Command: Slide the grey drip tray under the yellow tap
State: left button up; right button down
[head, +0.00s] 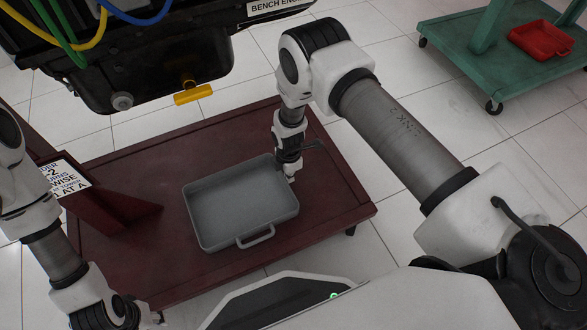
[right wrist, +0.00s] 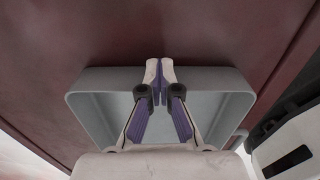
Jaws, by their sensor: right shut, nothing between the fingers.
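The grey drip tray (head: 215,238) lies flat on the dark red trolley base, its loop handle (head: 256,238) on the side nearest me. The yellow tap (head: 193,94) sticks out under the black engine, farther back than the tray and a little left of its middle. My right gripper (head: 290,172) points down at the tray's right side. In the right wrist view its fingertips (right wrist: 160,72) are together and empty, over the rim of the tray (right wrist: 95,88); I cannot tell if they touch it. My left arm shows at lower left, but its fingers are out of sight.
The engine (head: 150,60) overhangs the back of the dark red trolley base (head: 330,195). A red post with a sign (head: 65,180) stands left of the tray. Bare base lies between tray and tap. A green trolley (head: 450,40) with a red tray (head: 540,40) stands far right.

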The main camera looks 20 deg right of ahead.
dwell(0.3)
jog(key=shift+r, duration=0.25)
notch_tip(320, 180, up, 7)
jog(key=shift+f, duration=0.1)
